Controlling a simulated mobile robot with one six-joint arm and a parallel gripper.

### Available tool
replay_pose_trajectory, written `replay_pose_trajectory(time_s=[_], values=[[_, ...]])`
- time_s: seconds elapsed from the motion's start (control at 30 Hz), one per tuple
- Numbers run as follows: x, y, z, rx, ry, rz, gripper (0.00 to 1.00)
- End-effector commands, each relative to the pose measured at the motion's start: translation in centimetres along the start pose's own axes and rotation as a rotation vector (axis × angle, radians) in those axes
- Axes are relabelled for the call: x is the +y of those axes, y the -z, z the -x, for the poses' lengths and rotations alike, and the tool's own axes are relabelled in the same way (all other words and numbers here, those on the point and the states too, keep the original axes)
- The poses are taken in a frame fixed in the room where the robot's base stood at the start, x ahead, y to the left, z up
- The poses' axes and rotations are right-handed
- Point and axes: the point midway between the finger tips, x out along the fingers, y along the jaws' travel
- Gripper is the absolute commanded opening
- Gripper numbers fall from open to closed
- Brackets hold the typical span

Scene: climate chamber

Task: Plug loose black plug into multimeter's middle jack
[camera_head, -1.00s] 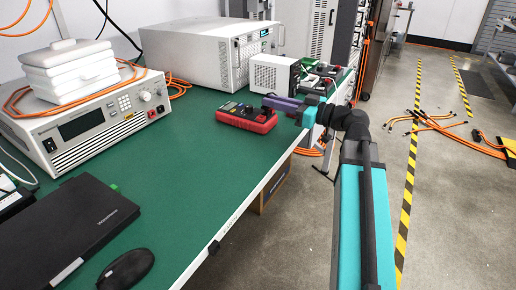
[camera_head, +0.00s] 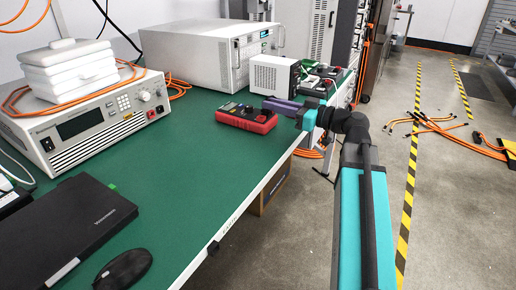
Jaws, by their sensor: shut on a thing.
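The red multimeter (camera_head: 258,125) lies on the green bench top near its right edge, with a dark face. My gripper (camera_head: 268,105) reaches in from the right, its purple-grey fingers just above the multimeter's right part. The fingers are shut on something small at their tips. The black plug itself is too small to make out, and the fingers cover part of the multimeter. I cannot tell which jack lies under the tips, or whether anything touches the multimeter.
A white box-shaped device (camera_head: 274,75) stands behind the multimeter. A bench power supply (camera_head: 88,120) with white cases on top stands at the left. A black laptop (camera_head: 60,235) and a mouse (camera_head: 123,269) lie in front. The green bench top (camera_head: 190,175) between is clear.

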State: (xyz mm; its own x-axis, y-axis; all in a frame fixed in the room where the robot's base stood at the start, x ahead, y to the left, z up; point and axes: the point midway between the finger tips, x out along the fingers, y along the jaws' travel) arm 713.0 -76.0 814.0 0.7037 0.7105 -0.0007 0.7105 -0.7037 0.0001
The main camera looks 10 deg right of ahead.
Motion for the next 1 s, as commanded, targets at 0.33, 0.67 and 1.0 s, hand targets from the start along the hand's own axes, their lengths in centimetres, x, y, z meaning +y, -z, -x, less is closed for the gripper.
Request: replay_pose_trajectory(time_s=[0.33,0.67,1.0], values=[[0.0,-0.22,0.0,0.0,0.0,0.0,0.0],[0.0,-0.43,0.0,0.0,0.0,0.0,0.0],[0.0,-0.64,-0.01,0.0,0.0,0.0,0.0]])
